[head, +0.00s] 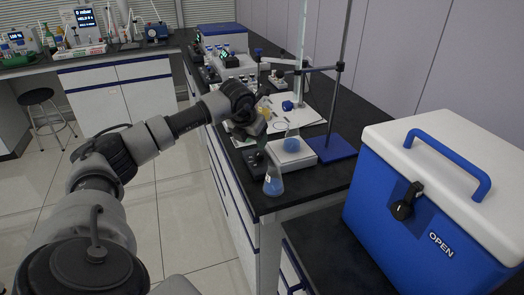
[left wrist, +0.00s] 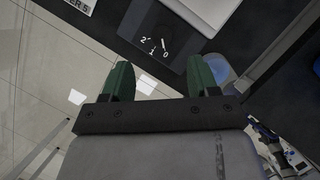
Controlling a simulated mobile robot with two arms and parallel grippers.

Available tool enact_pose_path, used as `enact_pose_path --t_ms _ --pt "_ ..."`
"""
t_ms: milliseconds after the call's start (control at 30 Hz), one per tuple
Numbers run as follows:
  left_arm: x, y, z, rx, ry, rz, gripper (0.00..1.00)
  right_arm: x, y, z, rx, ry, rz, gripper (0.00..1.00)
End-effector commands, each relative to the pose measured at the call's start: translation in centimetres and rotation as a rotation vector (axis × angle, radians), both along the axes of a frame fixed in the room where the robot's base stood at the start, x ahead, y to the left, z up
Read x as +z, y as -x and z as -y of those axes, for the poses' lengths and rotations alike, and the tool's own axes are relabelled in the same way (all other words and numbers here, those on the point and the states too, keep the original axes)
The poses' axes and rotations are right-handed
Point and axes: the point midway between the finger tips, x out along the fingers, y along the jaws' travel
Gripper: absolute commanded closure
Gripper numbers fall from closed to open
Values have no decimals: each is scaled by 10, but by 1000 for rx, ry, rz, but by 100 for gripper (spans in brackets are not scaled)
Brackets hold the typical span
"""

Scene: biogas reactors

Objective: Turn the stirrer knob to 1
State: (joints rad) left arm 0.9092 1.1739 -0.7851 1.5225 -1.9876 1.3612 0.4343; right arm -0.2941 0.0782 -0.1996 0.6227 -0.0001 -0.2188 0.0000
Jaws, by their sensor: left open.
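The stirrer knob (left wrist: 166,42) is on a dark control panel (left wrist: 146,24) marked 2, 1 and 0 in the left wrist view. A light pointer line on it seems to point toward the 0. In the head view the dark panel (head: 254,160) lies beside the white stirrer plate (head: 294,160), and the knob cannot be made out. My left gripper (left wrist: 160,78) is open and empty, its two green fingers spread, with the panel ahead of them. In the head view my left gripper (head: 260,142) hangs above the bench near the panel. My right gripper is not in view.
A flask of blue liquid (head: 273,184) stands close in front of the panel. Another blue flask (head: 292,143) stands on the stirrer plate. A stand with a blue base (head: 334,150) is to the right. A blue and white cooler (head: 400,220) is nearer.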

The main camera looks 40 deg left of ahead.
Motion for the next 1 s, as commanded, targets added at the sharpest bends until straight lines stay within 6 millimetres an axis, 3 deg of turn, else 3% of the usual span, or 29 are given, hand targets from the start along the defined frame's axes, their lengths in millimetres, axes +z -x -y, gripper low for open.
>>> enact_pose_path --t_ms 133,333,500,767,1000 --pt "-28 -11 -1 0 3 -3 40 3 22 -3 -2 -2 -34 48" --pt "-55 -22 -3 -1 3 -2 40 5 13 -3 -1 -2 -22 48" --pt "-64 -26 -4 -2 1 0 40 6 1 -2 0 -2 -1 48" --pt "-65 -27 -4 -2 2 0 40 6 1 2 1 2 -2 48" --pt "-65 -27 -4 -2 2 0 75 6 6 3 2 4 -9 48"
